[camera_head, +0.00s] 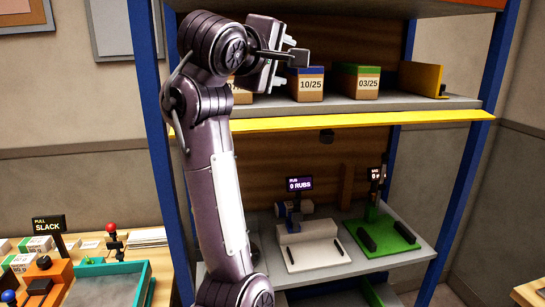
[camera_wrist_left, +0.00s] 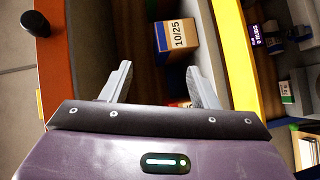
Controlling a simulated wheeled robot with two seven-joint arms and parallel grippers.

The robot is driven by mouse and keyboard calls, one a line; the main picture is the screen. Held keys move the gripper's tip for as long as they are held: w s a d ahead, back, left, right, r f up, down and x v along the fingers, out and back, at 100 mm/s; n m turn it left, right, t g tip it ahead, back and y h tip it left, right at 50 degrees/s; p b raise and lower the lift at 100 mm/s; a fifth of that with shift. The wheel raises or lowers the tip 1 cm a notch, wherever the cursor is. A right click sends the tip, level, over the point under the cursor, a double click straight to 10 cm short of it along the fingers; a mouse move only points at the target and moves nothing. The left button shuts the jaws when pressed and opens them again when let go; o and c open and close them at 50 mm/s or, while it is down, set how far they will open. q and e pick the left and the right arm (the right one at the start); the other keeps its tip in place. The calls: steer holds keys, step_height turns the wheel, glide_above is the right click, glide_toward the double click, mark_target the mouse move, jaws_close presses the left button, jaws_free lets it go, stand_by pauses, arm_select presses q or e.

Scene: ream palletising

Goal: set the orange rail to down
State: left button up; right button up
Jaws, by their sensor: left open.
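The orange rail (camera_head: 468,5) runs along the front of the upper shelf and is mostly cut off at the top edge of the head view. In the left wrist view the orange rail (camera_wrist_left: 49,65) is a strip at the left, with a black knob (camera_wrist_left: 35,22) beside it. Whether it is up or down I cannot tell. My left gripper (camera_head: 298,56) is raised in front of the gap between the upper and middle shelves. In the left wrist view its fingers (camera_wrist_left: 160,76) are apart with nothing between them. My right gripper is not in view.
A yellow rail (camera_head: 400,119) fronts the middle shelf, with a black knob (camera_head: 327,136) below it. Behind my gripper stand a blue-topped box (camera_head: 307,86) marked 10/25 and a green-topped box (camera_head: 358,82) marked 03/25. Blue posts (camera_head: 470,160) frame the rack.

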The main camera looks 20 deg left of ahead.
arm_select(q)
step_height(320, 180, down, 21)
steer(key=a+m+g+y, duration=0.1)
steer(key=m+g, duration=0.2)
steer(key=m, duration=0.1)
steer(key=shift+w+g, duration=0.2)
steer(key=shift+g, duration=0.1)
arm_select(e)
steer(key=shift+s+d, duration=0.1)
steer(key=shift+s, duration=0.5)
